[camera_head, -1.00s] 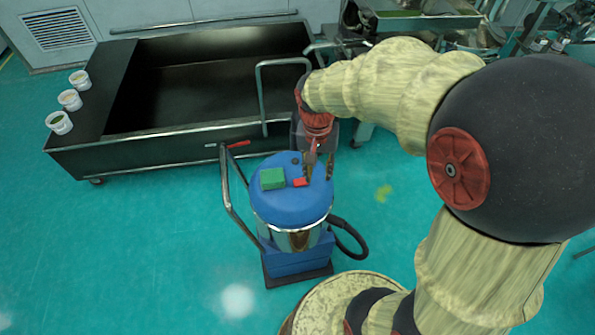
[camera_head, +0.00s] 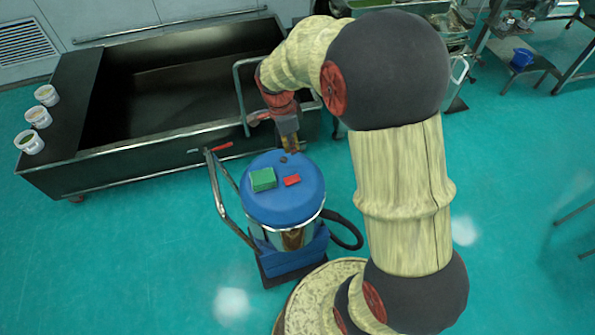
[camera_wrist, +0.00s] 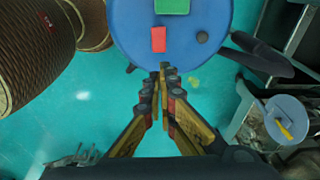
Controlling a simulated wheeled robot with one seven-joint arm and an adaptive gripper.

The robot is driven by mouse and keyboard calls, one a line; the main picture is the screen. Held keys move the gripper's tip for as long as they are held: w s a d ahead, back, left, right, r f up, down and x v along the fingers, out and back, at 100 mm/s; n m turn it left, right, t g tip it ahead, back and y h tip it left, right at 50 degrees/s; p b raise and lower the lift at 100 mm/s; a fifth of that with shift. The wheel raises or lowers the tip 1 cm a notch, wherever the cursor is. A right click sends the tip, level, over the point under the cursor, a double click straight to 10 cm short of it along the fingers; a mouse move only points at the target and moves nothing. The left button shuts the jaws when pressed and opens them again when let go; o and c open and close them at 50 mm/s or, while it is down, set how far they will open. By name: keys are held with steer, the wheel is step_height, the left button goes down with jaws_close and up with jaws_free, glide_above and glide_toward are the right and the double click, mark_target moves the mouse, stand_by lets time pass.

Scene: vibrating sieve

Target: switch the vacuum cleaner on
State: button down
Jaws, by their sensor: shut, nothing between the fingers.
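The vacuum cleaner (camera_head: 285,206) stands on the floor with a round blue lid. On the lid are a green block (camera_head: 263,179), a red switch (camera_head: 292,180) and a small dark knob. In the wrist view the red switch (camera_wrist: 158,39) and the green block (camera_wrist: 172,6) show near the top, with the dark knob (camera_wrist: 202,37) to their right. My gripper (camera_head: 291,149) is at the far edge of the lid in the head view, apart from the red switch. In the wrist view its fingertips (camera_wrist: 164,68) are together and empty, just below the switch in the picture.
A large dark trough (camera_head: 180,85) with metal rails stands behind the vacuum cleaner. Several white tubs (camera_head: 38,117) are on its left ledge. The cleaner's hose (camera_head: 348,236) curves on its right, its handle (camera_head: 216,195) rises on its left.

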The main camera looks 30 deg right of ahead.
steer(key=b, duration=0.4)
glide_above(301, 179)
steer(key=a, duration=0.1)
steer(key=f, duration=1.3)
steer(key=shift+w+f, duration=0.25)
steer(key=shift+f, duration=0.15)
steer(key=shift+s+d+f+b, duration=0.15)
steer(key=shift+d+f+b, duration=0.15)
steer(key=shift+f, duration=0.3)
steer(key=shift+a, duration=0.1)
steer(key=shift+a+r, duration=0.1)
